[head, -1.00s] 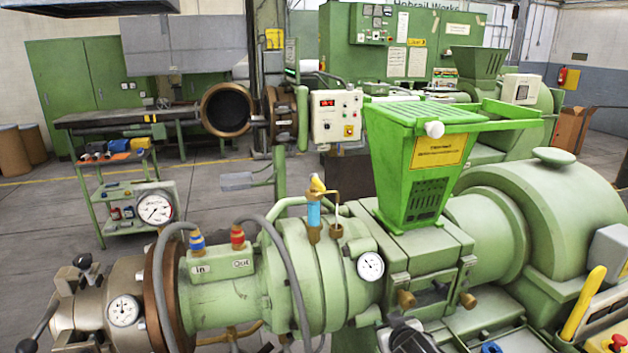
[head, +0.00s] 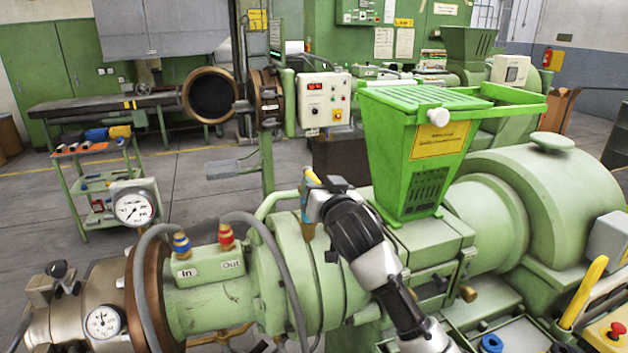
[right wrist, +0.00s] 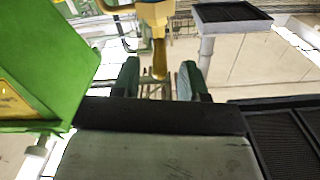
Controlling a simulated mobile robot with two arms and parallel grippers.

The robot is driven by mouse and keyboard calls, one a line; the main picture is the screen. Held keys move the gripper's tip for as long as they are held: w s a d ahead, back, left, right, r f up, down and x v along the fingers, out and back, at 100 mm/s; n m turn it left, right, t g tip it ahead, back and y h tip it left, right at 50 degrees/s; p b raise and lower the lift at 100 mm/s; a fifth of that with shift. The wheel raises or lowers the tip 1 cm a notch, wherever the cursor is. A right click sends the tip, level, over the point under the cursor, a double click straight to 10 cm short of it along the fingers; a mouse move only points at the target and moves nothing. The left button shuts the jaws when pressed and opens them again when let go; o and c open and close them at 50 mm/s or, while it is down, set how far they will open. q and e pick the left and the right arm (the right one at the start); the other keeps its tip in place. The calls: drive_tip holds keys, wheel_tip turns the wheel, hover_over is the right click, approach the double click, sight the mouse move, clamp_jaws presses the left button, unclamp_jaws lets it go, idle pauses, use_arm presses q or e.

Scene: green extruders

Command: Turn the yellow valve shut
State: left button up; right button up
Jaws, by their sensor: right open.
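The yellow valve (head: 311,175) sits on top of the green extruder barrel (head: 292,235), above a short blue cylinder. In the head view my right gripper (head: 318,190) is right at it and hides most of the valve and its pipework. In the right wrist view my right gripper (right wrist: 159,80) is open, with one dark green finger on each side. A yellow part (right wrist: 155,12) with a brass stem (right wrist: 159,58) shows between and past the fingertips. I cannot tell whether the fingers touch it. My left gripper is not in view.
The green hopper (head: 418,150) stands close to the right of my right arm. A grey hose (head: 285,270) arches over the barrel, near blue and red fittings (head: 226,236). A control box (head: 325,103) is behind the valve. Open floor lies at left.

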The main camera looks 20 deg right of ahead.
sight(314, 176)
drive_tip(key=w, duration=0.3)
drive_tip(key=shift+a+f, duration=0.1)
drive_tip(key=shift+w, duration=0.25)
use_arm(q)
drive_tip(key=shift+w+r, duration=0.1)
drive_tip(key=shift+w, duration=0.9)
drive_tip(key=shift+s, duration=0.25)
use_arm(e)
clamp_jaws()
